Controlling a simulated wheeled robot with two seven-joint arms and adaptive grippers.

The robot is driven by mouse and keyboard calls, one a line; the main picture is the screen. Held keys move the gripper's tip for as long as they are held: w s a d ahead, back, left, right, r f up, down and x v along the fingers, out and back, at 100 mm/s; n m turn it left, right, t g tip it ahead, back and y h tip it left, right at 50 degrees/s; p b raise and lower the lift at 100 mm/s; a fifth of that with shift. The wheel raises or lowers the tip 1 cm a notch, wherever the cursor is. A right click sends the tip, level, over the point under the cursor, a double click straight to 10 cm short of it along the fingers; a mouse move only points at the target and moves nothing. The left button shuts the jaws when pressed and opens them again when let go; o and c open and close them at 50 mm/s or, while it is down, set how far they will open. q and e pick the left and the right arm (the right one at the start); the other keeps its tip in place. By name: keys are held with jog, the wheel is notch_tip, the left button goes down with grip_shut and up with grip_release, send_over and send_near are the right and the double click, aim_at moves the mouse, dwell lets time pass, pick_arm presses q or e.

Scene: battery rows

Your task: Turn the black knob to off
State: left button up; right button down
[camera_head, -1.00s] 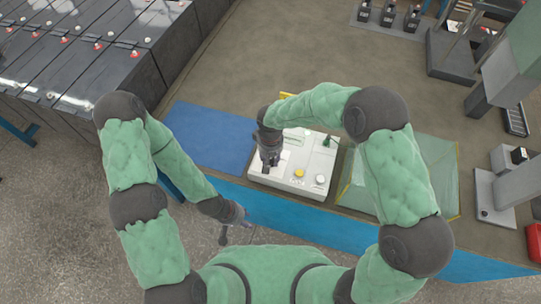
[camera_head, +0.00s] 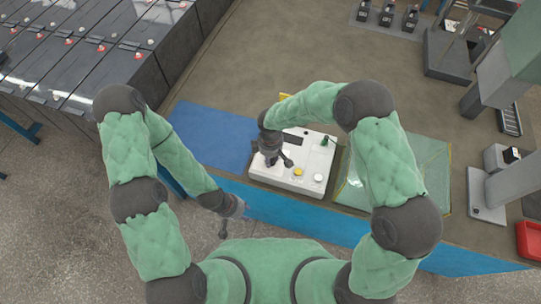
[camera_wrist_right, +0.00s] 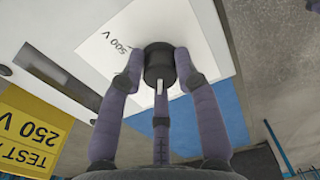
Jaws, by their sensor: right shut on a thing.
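The white control box (camera_head: 310,160) lies on the bench in the head view. My right gripper (camera_head: 275,158) is over its left part and hides the knob there. In the right wrist view the black knob (camera_wrist_right: 159,64) sits on a white plate (camera_wrist_right: 110,45) printed "500 V", seen upside down. The knob's white mark points down in that picture, toward my wrist. My right gripper (camera_wrist_right: 160,75) is shut on the knob, fingers on both sides and one below. My left gripper (camera_head: 232,212) hangs by the bench's front edge, away from the box; its fingers are too small to judge.
The box also has a yellow button (camera_head: 298,172), a pale button (camera_head: 318,178) and a green switch (camera_head: 325,140). A yellow label (camera_wrist_right: 35,130) reads "250 V". A blue mat (camera_head: 205,132) and a green mat (camera_head: 430,155) flank the box.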

jog(key=shift+n, duration=0.6)
jog(key=c, duration=0.9)
grip_release()
notch_tip(320, 180, up, 12)
jog(key=shift+s+f, duration=0.1)
jog(key=shift+f, duration=0.05)
